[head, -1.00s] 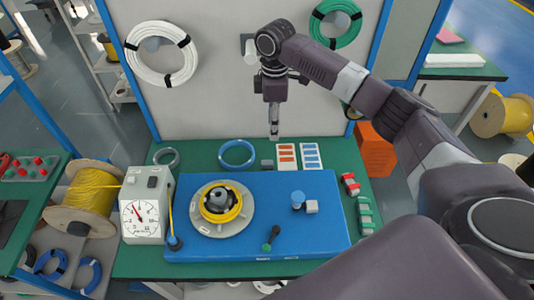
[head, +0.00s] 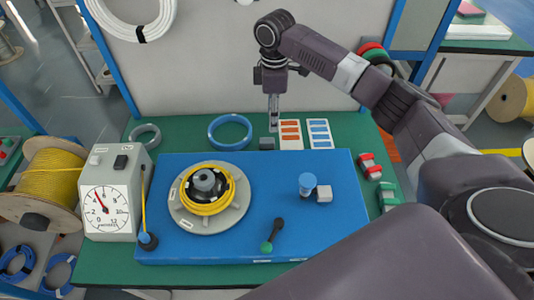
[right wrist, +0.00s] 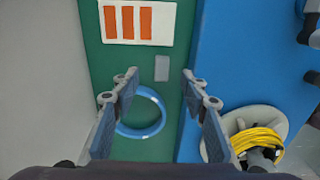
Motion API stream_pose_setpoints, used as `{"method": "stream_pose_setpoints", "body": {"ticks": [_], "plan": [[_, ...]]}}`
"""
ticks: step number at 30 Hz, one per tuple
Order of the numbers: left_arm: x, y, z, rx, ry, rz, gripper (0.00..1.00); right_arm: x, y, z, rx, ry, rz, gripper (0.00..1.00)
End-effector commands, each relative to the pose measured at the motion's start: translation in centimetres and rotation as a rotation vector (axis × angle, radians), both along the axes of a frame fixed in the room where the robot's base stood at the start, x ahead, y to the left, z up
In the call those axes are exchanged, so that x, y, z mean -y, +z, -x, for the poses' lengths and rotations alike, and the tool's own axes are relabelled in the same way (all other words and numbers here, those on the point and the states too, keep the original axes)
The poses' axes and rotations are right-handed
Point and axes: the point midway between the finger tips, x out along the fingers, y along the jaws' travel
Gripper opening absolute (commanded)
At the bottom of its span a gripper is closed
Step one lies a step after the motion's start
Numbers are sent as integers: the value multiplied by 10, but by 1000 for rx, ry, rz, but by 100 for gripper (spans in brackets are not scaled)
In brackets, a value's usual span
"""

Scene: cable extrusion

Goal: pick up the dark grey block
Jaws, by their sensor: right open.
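The dark grey block (head: 266,143) lies on the green table top, just behind the blue board, between a blue ring and a card with orange bars. It also shows in the right wrist view as a small grey rectangle (right wrist: 162,68). My right gripper (head: 273,120) points down above the table, close to the block and slightly behind it. In the right wrist view my right gripper (right wrist: 160,85) is open and empty, its fingers apart on either side of the block's line. My left gripper is not in view.
The blue ring (head: 230,131) lies left of the block, and the orange-bar card (head: 290,133) and blue-bar card (head: 319,134) lie right of it. The blue board (head: 250,235) carries a yellow cable spool (head: 207,191) and small posts. A wall panel (head: 215,60) stands behind the table.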

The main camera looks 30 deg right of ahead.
Motion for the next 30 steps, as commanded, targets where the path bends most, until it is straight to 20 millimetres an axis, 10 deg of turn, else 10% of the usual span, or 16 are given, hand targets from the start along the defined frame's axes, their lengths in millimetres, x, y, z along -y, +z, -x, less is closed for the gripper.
{"method": "stream_pose_setpoints", "body": {"ticks": [6,30], "plan": [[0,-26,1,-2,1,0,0,0,-26,0,1,0,0,41],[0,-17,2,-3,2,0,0,-9,-104,0,1,0,0,41]]}}
